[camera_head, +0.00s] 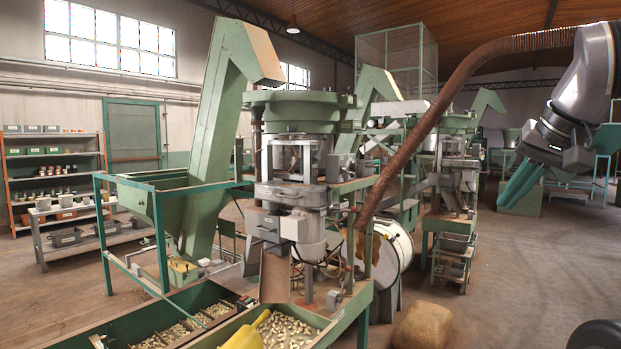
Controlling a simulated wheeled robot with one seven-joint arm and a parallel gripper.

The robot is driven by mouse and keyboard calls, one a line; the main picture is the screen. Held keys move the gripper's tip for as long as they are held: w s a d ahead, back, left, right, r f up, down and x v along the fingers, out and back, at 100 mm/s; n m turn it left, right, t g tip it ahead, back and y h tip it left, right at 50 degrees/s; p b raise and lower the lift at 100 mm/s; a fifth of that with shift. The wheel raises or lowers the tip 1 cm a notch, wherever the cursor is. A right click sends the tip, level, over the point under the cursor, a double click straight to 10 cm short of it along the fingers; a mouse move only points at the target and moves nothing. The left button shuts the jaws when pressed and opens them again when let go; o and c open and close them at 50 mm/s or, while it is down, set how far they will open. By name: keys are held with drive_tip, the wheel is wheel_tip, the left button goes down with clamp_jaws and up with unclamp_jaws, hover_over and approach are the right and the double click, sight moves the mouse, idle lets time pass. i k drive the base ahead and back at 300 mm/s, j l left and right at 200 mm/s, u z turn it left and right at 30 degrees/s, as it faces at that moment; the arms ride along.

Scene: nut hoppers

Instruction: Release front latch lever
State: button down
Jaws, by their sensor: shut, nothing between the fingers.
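The nearest nut machine (297,195) stands in the middle, with a green bowl on top and grey metal housings below. Small grey fittings show on its front and lower right side, but I cannot tell which one is the front latch lever. My gripper (510,200) is at the upper right, at the end of my grey and black arm. Its teal fingers point down and left and are shut with nothing between them. It is well to the right of the nearest machine and apart from it in the picture.
A green hopper with an inclined chute (215,150) stands left of the machine. Green bins of nuts (345,322) with a yellow scoop (246,334) are in front. A brown hose (428,125) arches across the right. A tan sack (422,326) lies on the floor. Open floor is at right.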

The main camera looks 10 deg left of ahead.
sight(328, 188)
drive_tip(key=i+u, duration=0.1)
drive_tip(key=i, duration=0.35)
drive_tip(key=i+l+u, duration=0.15)
drive_tip(key=i, duration=0.3)
drive_tip(key=i+l+u, duration=0.1)
drive_tip(key=i, duration=0.35)
